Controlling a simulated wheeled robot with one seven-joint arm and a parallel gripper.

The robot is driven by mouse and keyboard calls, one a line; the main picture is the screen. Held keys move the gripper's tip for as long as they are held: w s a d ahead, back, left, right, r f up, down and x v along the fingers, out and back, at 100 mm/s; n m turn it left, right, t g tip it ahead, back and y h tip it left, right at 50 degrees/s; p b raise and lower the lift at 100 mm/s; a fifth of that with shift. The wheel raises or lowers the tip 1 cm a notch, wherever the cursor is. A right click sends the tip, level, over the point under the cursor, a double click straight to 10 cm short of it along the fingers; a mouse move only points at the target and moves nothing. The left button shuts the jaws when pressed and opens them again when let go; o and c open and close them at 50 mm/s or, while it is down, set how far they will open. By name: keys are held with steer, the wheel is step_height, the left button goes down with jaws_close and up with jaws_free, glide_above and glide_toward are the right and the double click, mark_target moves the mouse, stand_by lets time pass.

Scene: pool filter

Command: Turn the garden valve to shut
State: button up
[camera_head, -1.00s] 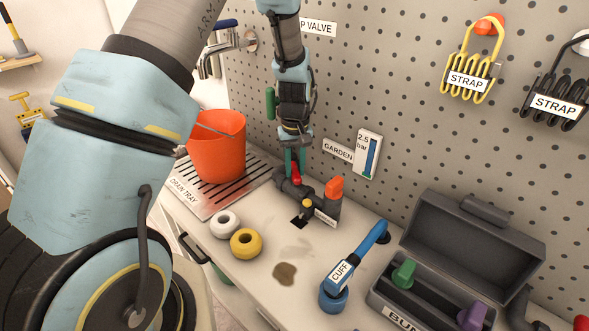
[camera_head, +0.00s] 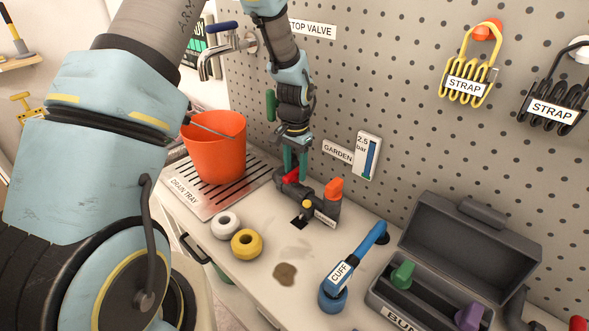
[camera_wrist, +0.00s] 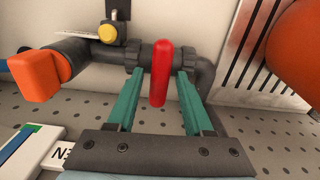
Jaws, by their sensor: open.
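The garden valve's red lever (camera_head: 291,176) is on the dark grey pipe (camera_head: 325,211) below the GARDEN label (camera_head: 338,151). In the wrist view the red lever (camera_wrist: 160,75) stands crosswise to the pipe (camera_wrist: 105,53). My gripper (camera_head: 296,163) points down at the lever from above. Its two teal fingers are open, one on each side of the lever in the wrist view (camera_wrist: 157,73), with gaps visible. The fingers partly hide the lever in the head view.
An orange cap (camera_head: 334,188) and yellow knob (camera_head: 307,204) are on the same pipework. An orange bucket (camera_head: 214,150) stands on the drain tray (camera_head: 205,208) to the left. The blue CUFF tool (camera_head: 352,266) and open grey box (camera_head: 455,240) are right. The pegboard rises close behind.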

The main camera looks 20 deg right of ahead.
mark_target(295, 171)
step_height(295, 171, up, 6)
steer(key=p, duration=0.4)
step_height(295, 171, up, 11)
steer(key=b, duration=0.3)
steer(key=s+a+n, duration=0.2)
steer(key=a+n, duration=0.1)
steer(key=a, duration=0.6)
steer(key=s+a+n+t, duration=0.1)
steer(key=s+a+n, duration=0.2)
steer(key=a, duration=0.7)
steer(key=s+a+n, duration=0.3)
steer(key=a+n, duration=0.1)
steer(key=a, duration=0.6)
steer(key=shift+s+a+r+n+t, duration=0.2)
steer(key=shift+n+t, duration=0.1)
steer(key=shift+n, duration=0.1)
